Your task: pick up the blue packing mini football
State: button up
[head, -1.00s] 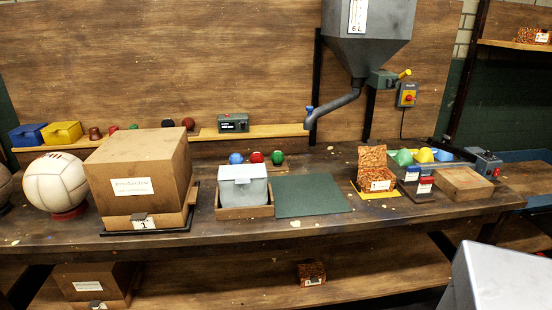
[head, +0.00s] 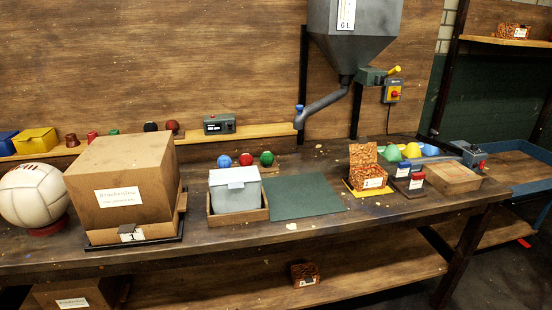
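A small blue ball (head: 224,161), which may be the blue packing mini football, sits at the back of the workbench. A red ball (head: 245,159) and a green ball (head: 266,158) stand in a row to its right. A lidded grey box (head: 235,190) stands in front of the blue ball, which shows above and behind it. Another blue rounded thing (head: 430,150) lies by green and yellow ones at the bench's right; its exact shape is unclear. My gripper is not in view.
A large brown carton (head: 122,185) and a white ball (head: 33,193) stand at left. A grey hopper (head: 352,35) with a bent spout hangs above the bench. The green mat (head: 303,196) is bare. Open floor shows at lower right.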

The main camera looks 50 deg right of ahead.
aim_at(223, 162)
jog(key=u, duration=0.75)
jog(key=k, duration=0.15)
jog(key=z, duration=2.35)
jog(key=k, duration=0.35)
jog(key=u, duration=0.65)
jog(key=i, duration=0.5)
jog(key=z, duration=0.2)
